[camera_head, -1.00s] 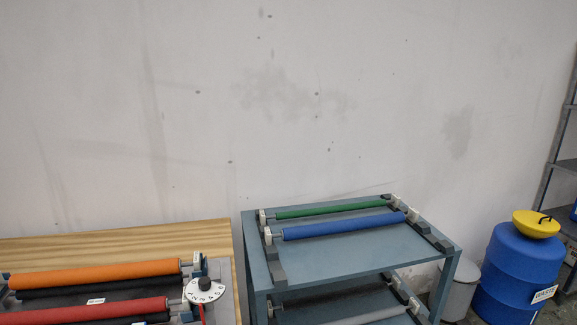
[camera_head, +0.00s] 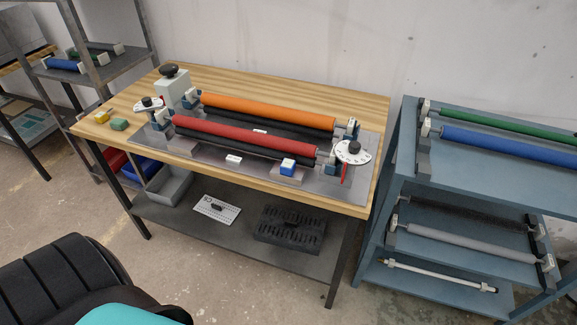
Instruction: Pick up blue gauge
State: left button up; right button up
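The blue gauge (camera_head: 288,168) appears to be the small blue block with a white top. It sits on the front right part of the plate processor's grey base (camera_head: 345,187), in front of the red roller (camera_head: 240,137) and left of the white right-hand dial (camera_head: 352,152). Nothing covers it. Neither of my grippers is in view.
The processor stands on a wooden table (camera_head: 375,110). A yellow block (camera_head: 102,116) and a green block (camera_head: 119,124) lie at its left end. An orange roller (camera_head: 265,110) lies behind the red one. A blue roller rack (camera_head: 391,170) stands close on the right.

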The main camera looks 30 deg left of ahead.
aim_at(287, 167)
jog(key=i+j+u, duration=0.15)
jog(key=j, duration=0.25)
jog(key=i+j+u, duration=0.15)
jog(key=j, duration=0.25)
jog(key=i+j+u, duration=0.15)
jog(key=j, duration=0.25)
jog(key=i, duration=0.1)
